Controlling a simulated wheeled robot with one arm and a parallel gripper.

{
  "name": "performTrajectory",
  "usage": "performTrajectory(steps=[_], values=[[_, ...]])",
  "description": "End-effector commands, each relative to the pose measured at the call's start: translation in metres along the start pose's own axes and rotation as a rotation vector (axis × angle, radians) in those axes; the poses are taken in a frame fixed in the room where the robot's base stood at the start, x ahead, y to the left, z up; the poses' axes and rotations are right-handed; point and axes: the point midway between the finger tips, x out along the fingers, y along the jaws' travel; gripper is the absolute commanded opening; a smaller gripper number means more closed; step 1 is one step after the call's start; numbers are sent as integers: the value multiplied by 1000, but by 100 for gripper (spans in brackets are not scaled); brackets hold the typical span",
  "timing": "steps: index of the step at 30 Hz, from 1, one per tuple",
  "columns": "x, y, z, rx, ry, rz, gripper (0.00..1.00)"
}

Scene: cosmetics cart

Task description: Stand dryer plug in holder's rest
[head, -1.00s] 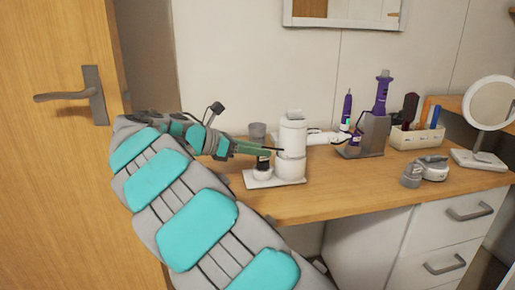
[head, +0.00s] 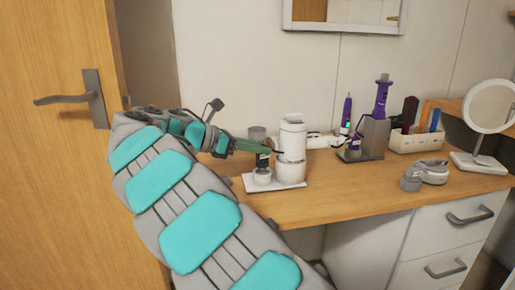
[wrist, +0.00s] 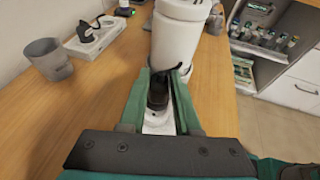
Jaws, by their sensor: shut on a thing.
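My gripper (wrist: 158,78) is shut on a black plug (wrist: 157,93), which stands roughly upright between the fingers. In the head view my gripper (head: 268,151) is just left of the tall white holder (head: 292,135), over the near-left part of its white base (head: 290,184). A small round white rest (head: 262,176) on that base is directly below the plug. The white base (wrist: 158,124) also shows under the plug in the wrist view. The fingers hide part of the plug, and I cannot tell whether it touches the rest.
A grey cup (wrist: 46,60) and a power strip (wrist: 95,36) with a black plug stand left in the wrist view. A grey stand (head: 372,136) with a purple styler, a cream organizer (head: 416,139) and a round mirror (head: 492,106) are to the right.

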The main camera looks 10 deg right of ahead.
Motion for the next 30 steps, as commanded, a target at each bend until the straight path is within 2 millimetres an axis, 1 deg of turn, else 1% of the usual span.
performTrajectory(steps=[17,30], values=[[0,0,0,0,0,1,0],[2,1,-8,1,0,2,0]])
